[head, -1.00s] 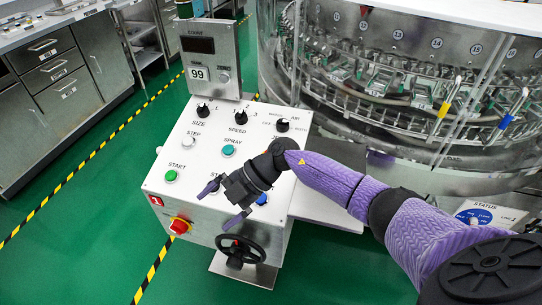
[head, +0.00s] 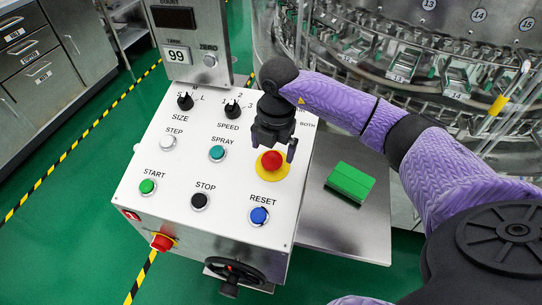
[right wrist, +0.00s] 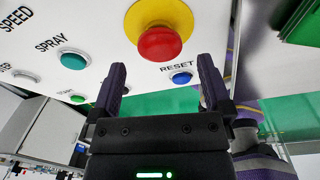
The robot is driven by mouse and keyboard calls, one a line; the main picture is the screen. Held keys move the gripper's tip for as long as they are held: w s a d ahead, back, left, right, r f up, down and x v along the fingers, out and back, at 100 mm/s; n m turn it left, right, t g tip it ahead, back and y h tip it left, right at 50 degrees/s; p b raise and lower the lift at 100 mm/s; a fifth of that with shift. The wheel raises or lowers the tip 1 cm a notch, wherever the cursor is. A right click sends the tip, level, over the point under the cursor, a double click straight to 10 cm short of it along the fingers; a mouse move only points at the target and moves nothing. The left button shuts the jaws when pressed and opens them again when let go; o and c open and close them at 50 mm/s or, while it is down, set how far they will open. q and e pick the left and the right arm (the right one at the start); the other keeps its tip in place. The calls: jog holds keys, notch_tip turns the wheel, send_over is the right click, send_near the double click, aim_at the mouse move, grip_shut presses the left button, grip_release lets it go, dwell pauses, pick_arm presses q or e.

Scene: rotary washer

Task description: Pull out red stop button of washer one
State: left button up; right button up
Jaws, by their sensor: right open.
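The control panel (head: 185,225) is a white box with a sloped top. A red mushroom button (head: 271,160) on a yellow ring (head: 262,173) sits on its right side, above the blue RESET button (head: 259,216). My right gripper (head: 273,150) is open and empty, pointing down at this red button. In the right wrist view the red button (right wrist: 162,43) lies ahead of the two parted fingertips; no contact shows. A second red knob (head: 162,242) with a yellow ring is on the panel's front face, beside a red label (head: 130,215). My left gripper is not in view.
Black dials, START, STOP, STEP and SPRAY buttons share the top. A display post (head: 190,40) stands behind. A handwheel (head: 236,270) juts from the front. A green block (head: 350,181) lies on the metal shelf (head: 340,223) at right. The washer (head: 440,70) stands behind.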

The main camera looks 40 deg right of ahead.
aim_at(272, 158)
notch_tip(272, 158, down, 3)
jog(key=shift+w+b, duration=0.1)
jog(key=shift+b, duration=0.25)
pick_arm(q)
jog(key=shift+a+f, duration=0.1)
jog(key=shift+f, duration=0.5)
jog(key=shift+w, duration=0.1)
